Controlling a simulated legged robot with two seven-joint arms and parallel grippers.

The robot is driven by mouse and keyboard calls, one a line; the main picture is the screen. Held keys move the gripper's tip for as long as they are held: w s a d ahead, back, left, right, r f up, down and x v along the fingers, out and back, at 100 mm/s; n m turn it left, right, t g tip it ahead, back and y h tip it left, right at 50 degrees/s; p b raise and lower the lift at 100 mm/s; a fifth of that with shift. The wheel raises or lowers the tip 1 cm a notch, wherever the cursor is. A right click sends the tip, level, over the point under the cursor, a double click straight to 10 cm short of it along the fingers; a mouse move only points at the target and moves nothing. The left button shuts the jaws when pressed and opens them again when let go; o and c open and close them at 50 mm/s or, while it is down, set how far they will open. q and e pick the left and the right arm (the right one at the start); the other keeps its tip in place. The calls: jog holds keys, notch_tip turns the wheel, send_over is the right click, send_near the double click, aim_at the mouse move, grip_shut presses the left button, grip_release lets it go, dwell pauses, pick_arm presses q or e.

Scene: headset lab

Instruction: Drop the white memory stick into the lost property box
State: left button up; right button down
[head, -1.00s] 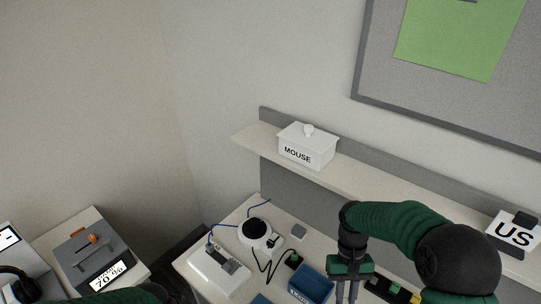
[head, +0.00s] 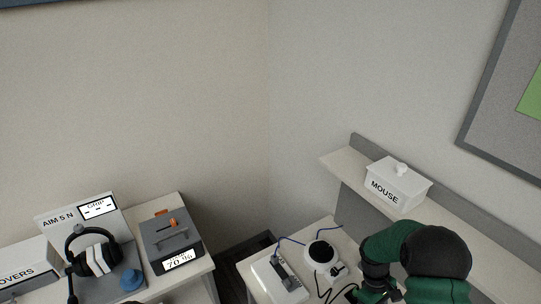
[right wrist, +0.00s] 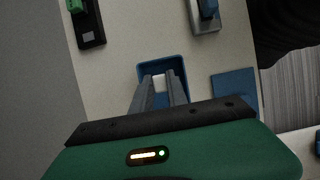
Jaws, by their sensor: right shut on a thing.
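My right gripper (right wrist: 159,80) is shut on the white memory stick (right wrist: 160,84), of which only a small white part shows between the fingertips in the right wrist view. Beneath and beyond the fingertips is an open blue box (right wrist: 150,66), seen from above; its lettering does not show now, and the fingers hide part of its inside. The fingertips overlap the box opening in this view; their height above it is hard to tell. In the head view my right arm (head: 410,250) reaches down at the lower right, with its fingertips out of frame. My left gripper is not in view.
A blue flat pad (right wrist: 234,92) lies right of the box. A black device (right wrist: 91,28) and a grey one (right wrist: 205,20) stand beyond. In the head view a MOUSE box (head: 398,186) sits on the shelf; a headset (head: 95,255) and grey unit (head: 171,240) stand left.

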notch_tip(320, 180, down, 5)
jog(key=b, duration=0.3)
jog(key=shift+w+d+r, duration=0.15)
jog(key=shift+r, duration=0.15)
jog(key=c, duration=1.5)
grip_release()
jog(key=shift+o, duration=1.3)
jog(key=shift+r, duration=0.15)
jog(key=b+v, duration=0.1)
jog(key=v, duration=1.5)
jog(key=shift+w+r, duration=0.2)
